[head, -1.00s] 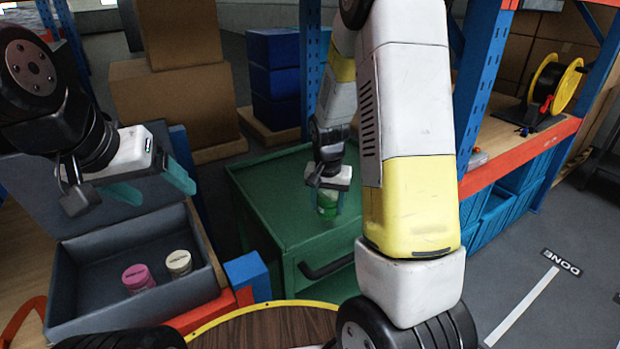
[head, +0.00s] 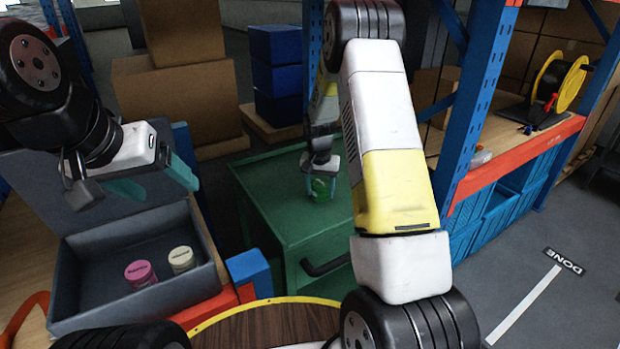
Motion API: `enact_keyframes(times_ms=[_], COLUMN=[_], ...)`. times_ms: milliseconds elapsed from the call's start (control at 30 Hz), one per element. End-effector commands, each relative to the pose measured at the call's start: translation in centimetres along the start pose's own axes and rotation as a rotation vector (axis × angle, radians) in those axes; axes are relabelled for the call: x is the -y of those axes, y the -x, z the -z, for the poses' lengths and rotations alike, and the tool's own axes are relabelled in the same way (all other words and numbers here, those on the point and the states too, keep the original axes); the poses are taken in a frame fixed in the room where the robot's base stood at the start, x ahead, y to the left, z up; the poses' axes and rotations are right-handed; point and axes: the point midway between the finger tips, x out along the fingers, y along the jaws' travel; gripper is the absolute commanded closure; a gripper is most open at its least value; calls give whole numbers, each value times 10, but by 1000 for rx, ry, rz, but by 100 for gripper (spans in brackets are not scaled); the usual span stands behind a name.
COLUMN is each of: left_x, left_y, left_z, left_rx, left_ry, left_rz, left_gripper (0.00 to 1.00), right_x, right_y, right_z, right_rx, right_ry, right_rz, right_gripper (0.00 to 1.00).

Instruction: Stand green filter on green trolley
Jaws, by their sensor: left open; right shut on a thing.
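The green filter (head: 320,187) is between the fingers of my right gripper (head: 322,180), which is shut on it. It looks upright, over the top of the green trolley (head: 275,200). I cannot tell whether its base touches the trolley top. My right arm covers the trolley's right part. My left gripper (head: 152,184) is open and empty above the grey open case at the left.
The grey case (head: 75,305) holds a pink filter (head: 140,273) and a cream filter (head: 181,260). A blue rack post (head: 475,110) and an orange-edged shelf (head: 515,160) stand right of the trolley. Cardboard boxes (head: 180,100) and blue bins (head: 275,75) are behind. The trolley top left of the filter is clear.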

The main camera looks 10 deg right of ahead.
Motion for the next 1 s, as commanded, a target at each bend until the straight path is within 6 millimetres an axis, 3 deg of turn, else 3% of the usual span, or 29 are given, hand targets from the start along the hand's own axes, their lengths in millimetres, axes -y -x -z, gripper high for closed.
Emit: enact_keyframes(times_ms=[267, 300, 400, 767, 1000], left_x=[0, 0, 0, 0, 0], left_y=[0, 0, 0, 0, 0], left_z=[0, 0, 0, 0, 0], left_rx=[0, 0, 0, 0, 0], left_ry=[0, 0, 0, 0, 0], left_rz=[0, 0, 0, 0, 0], left_gripper=[26, 26, 26, 26, 26], right_x=[0, 0, 0, 0, 1], right_y=[-2, -2, -2, 2, 40], right_z=[0, 0, 0, 0, 1], right_rx=[-1, -1, -1, -2, -6], right_ry=[0, 0, 0, 0, 0], right_rz=[1, 1, 1, 1, 4], right_gripper=[87, 44, 26, 26, 26])
